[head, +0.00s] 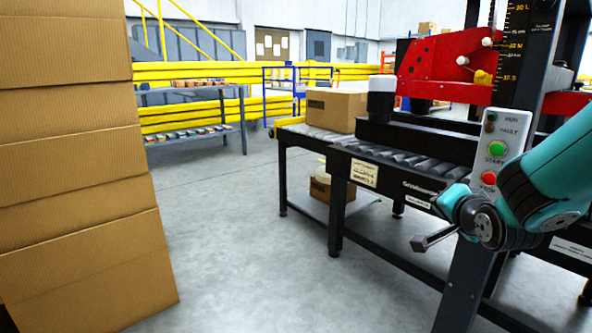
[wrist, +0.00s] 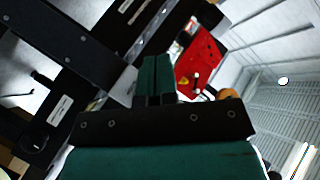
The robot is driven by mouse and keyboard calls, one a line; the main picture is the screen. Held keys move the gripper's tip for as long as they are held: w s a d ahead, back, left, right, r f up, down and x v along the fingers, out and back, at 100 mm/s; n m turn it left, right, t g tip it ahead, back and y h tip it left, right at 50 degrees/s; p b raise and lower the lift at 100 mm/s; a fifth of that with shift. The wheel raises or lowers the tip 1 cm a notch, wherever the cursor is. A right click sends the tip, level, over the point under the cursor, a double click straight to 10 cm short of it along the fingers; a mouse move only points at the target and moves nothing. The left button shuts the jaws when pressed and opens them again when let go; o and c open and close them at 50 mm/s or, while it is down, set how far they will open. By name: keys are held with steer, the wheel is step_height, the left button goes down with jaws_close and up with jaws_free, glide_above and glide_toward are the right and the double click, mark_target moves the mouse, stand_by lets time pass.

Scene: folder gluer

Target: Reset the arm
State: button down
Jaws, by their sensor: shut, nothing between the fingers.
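My teal arm reaches in from the right edge of the head view, in front of the machine's control panel. The gripper touches nothing that I can see. The control panel (head: 495,150) carries a green start button (head: 497,148) and a red stop button (head: 488,178), partly close behind my arm.
A roller conveyor (head: 400,156) with a cardboard box (head: 336,109) on it stands behind my gripper. The red machine head (head: 440,65) is above it. Tall stacked cardboard (head: 75,170) blocks the left side. The grey floor (head: 240,240) between is clear. Yellow rails (head: 200,112) stand farther back.

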steer(key=s+a+n+g+y, duration=0.5)
steer(key=s+a+n+g, duration=0.4)
steer(key=s+a, duration=0.55)
steer(key=s+a+r+n+g, duration=0.1)
steer(key=s+n+g, duration=0.6)
steer(key=s, duration=1)
step_height(320, 180, up, 38)
steer(key=n+t+p, duration=0.1)
steer(key=t+p, duration=0.1)
steer(key=p, duration=3.6)
steer(key=shift+w, duration=0.35)
steer(key=shift+r, duration=0.1)
